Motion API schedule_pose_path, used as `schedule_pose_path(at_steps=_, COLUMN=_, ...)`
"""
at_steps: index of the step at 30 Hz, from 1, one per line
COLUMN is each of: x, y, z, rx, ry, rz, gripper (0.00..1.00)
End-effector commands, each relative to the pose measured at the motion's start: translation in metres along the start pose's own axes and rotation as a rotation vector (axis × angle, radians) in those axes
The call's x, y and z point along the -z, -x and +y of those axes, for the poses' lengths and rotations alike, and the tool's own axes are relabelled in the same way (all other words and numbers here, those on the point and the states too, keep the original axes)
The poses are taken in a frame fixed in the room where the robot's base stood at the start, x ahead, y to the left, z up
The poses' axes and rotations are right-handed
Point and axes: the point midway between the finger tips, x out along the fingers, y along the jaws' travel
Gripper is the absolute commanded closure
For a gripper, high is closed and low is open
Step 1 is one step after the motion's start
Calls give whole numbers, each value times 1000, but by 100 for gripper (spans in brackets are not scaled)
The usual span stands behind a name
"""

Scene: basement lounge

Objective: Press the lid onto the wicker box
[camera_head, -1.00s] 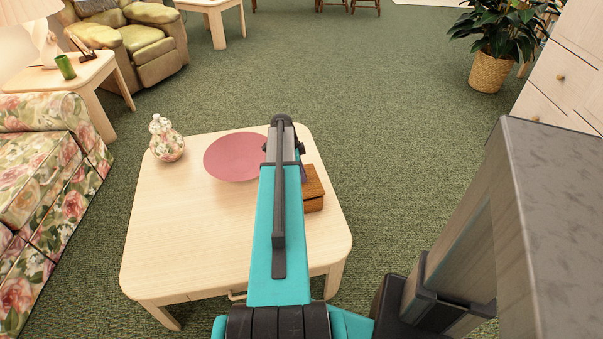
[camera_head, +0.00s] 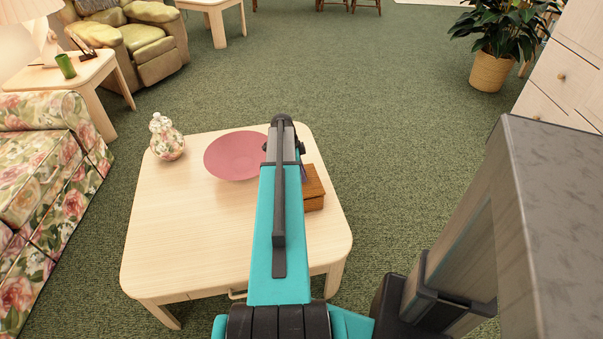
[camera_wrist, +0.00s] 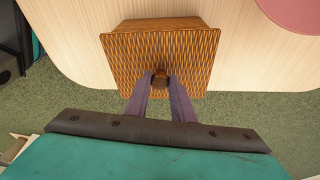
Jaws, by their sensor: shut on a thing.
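The wicker box (camera_head: 314,204) sits on the right edge of the light wood table, partly hidden behind my arm. Its woven brown lid (camera_wrist: 190,52) lies over the box top, with a dark round knob (camera_wrist: 160,80) in the middle. In the wrist view my gripper (camera_wrist: 160,85) has its two purple-grey fingers shut on that knob, one on each side. A strip of the box wall shows past the lid's far edge. I cannot tell whether the lid is fully seated. In the head view the fingers are mostly hidden by the arm.
A pink bowl (camera_head: 232,156) stands just left of the box on the table (camera_head: 190,240). A floral jar (camera_head: 167,140) stands at the table's back left. The front left of the tabletop is clear. A floral sofa (camera_head: 40,180) is at left.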

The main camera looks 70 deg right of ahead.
Motion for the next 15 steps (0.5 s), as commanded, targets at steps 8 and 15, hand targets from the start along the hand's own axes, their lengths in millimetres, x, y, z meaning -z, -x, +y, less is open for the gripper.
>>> schedule_pose_path(at_steps=8, x=-1, y=-4, z=0, rx=0, ry=0, rz=0, gripper=100)
schedule_pose_path(at_steps=15, x=-1, y=-6, z=0, rx=0, ry=0, rz=0, gripper=100)
